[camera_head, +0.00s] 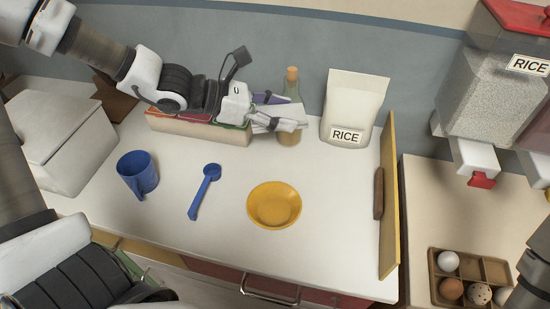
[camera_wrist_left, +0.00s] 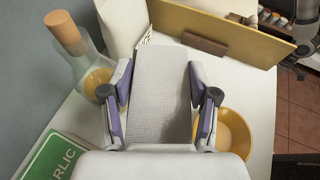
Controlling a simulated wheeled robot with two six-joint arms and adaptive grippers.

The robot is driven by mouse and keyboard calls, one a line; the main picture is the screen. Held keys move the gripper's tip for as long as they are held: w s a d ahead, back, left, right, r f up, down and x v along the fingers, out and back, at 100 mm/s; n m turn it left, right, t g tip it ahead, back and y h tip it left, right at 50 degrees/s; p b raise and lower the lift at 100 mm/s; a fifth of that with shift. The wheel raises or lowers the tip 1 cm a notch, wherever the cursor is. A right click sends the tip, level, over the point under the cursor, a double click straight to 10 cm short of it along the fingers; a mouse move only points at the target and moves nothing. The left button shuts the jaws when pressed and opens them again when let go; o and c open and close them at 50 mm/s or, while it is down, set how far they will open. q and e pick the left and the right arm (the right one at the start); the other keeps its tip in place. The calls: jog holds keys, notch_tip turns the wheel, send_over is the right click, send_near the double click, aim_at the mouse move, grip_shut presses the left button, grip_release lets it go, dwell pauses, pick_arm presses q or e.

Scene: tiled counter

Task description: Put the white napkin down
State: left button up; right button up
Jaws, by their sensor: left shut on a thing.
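The white napkin (camera_wrist_left: 162,95) is a flat, textured grey-white cloth between the fingers of my left gripper (camera_wrist_left: 162,100) in the left wrist view. My left gripper (camera_head: 277,110) is shut on it and holds it over the back of the counter. In the head view the napkin (camera_head: 288,125) shows only as a thin pale strip, partly hidden by the fingers, in front of the corked bottle (camera_head: 292,90).
A yellow bowl (camera_head: 274,205), blue spoon (camera_head: 205,190) and blue mug (camera_head: 138,174) stand on the counter. A rice bag (camera_head: 355,105) stands at the back, and a upright board (camera_head: 390,200) at the right edge. A low box of packets (camera_head: 200,130) lies under my arm. Free counter lies around the bowl.

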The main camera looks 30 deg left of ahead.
pick_arm(q)
jog(key=b, duration=0.1)
send_over(281, 166)
notch_tip(281, 166, down, 10)
jog(key=shift+w+r, duration=0.15)
jog(key=shift+r, duration=0.05)
jog(key=f, duration=0.4)
jog(key=shift+s+f+b, duration=0.25)
jog(key=shift+b, duration=0.1)
jog(key=shift+w+f, duration=0.2)
jog(key=shift+f, duration=0.05)
jog(key=shift+s+f+b, duration=0.15)
jog(key=shift+s+b, duration=0.05)
jog(key=shift+b, duration=0.1)
jog(key=o, duration=1)
jog(key=shift+w, duration=0.1)
jog(key=shift+o, duration=0.2)
pick_arm(e)
notch_tip(281, 166, down, 3)
jog(key=shift+w+r, duration=0.1)
jog(key=shift+w, duration=0.05)
